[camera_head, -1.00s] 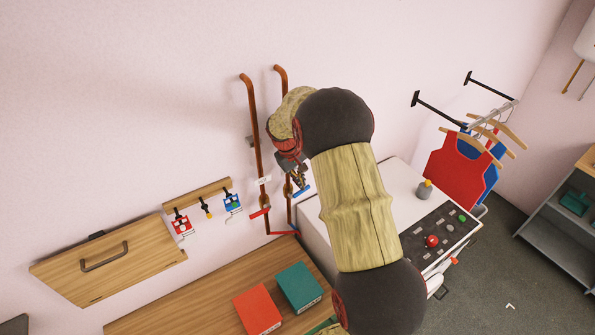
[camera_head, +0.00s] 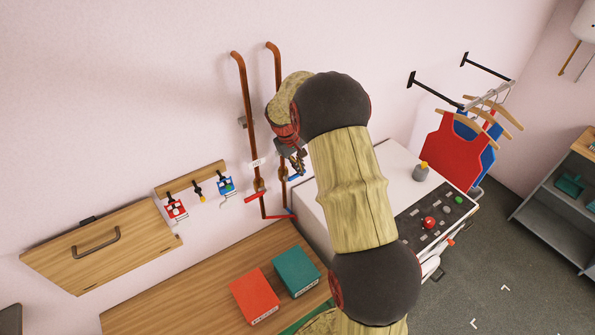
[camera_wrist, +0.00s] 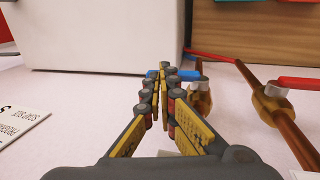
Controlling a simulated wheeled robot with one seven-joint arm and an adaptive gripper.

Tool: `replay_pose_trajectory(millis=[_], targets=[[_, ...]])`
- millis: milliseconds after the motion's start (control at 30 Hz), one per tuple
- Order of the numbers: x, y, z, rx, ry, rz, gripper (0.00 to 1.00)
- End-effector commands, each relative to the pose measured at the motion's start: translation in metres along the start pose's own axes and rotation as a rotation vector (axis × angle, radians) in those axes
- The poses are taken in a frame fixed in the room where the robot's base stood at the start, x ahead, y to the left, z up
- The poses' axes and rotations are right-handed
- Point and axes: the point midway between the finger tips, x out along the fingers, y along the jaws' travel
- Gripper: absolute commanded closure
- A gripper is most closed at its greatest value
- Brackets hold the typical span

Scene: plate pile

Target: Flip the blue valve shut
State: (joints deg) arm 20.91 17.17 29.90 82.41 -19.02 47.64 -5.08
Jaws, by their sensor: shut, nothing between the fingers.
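The blue valve's handle (camera_head: 293,178) is on the right one of two copper pipes on the wall. My gripper (camera_head: 300,168) is right at this handle, partly covering it, and hangs down from my arm. In the wrist view, my gripper's fingers (camera_wrist: 163,78) are together with nothing between them. The blue handle (camera_wrist: 153,73) shows just beyond the fingertips, and they hide part of it. The blue valve's brass body (camera_wrist: 200,97) is just right of the fingers. I cannot tell whether the fingers touch the handle.
A red-handled valve (camera_head: 255,196) sits on the left pipe; its red handle (camera_wrist: 300,83) is at the right in the wrist view. A white cabinet (camera_head: 312,222) stands close on the right. A wooden counter (camera_head: 190,303) with red and green boxes is below.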

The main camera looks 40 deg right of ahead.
Motion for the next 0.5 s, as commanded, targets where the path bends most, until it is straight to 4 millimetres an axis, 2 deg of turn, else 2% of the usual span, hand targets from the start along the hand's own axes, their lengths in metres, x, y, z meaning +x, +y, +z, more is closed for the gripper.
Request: replay_pose_trajectory(millis=[33, 500], targets=[[0.0043, 0.0005, -0.0002, 0.001, 0.001, 0.000, 1.00], [0.0005, 0.0023, -0.0004, 0.000, 0.001, 0.001, 1.00]])
